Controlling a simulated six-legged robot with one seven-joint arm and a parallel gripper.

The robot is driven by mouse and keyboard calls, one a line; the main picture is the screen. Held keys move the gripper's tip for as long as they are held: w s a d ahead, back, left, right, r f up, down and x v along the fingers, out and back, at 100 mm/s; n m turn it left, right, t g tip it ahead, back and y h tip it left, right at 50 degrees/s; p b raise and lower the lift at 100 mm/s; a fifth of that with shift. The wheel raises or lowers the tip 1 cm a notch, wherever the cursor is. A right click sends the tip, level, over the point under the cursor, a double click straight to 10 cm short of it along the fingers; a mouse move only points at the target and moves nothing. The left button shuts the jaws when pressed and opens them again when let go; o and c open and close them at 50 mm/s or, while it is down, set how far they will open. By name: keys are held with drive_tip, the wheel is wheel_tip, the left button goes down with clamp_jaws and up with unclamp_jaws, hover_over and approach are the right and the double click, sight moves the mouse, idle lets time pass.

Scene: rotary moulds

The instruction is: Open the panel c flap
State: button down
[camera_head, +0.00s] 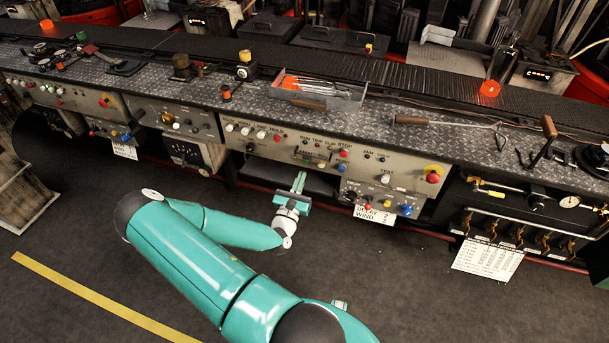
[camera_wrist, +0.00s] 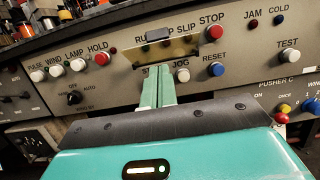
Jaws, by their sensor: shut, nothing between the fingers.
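A small shiny brownish flap (camera_wrist: 154,51) is set in the pale control panel (camera_wrist: 115,75) between the HOLD and STOP buttons. A dark grip (camera_wrist: 157,35) shows at its top edge. The flap looks closed, lying nearly flat against the panel. It also shows in the head view (camera_head: 308,155), very small. My gripper (camera_wrist: 158,72) is shut and empty. Its green fingertips point at the panel just below the flap and overlap its lower edge in the wrist view; I cannot tell whether they touch. In the head view my gripper (camera_head: 300,177) is in front of the panel.
A red STOP button (camera_wrist: 214,32) and a blue RESET button (camera_wrist: 216,69) are to the right of the flap. White knobs (camera_wrist: 78,64) are to the left. A lower box (camera_head: 383,197) with buttons juts out at the right. The floor (camera_head: 90,230) in front is clear.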

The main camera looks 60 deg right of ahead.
drive_tip(key=v, duration=1)
drive_tip(key=shift+r, duration=0.2)
drive_tip(key=shift+w+a, duration=0.1)
drive_tip(key=w+a+r+m+t+y, duration=0.1)
drive_tip(key=a+r+m+y, duration=0.9)
drive_tip(key=a+r, duration=0.7)
drive_tip(key=w+a+r+m+t+y, duration=0.1)
drive_tip(key=a+r+m+y, duration=0.8)
drive_tip(key=a+r, duration=0.9)
drive_tip(key=shift+w+a+m+y, duration=0.3)
drive_tip(key=shift+a+m+y, duration=0.1)
drive_tip(key=shift+a+y, duration=0.4)
drive_tip(key=shift+d, duration=0.3)
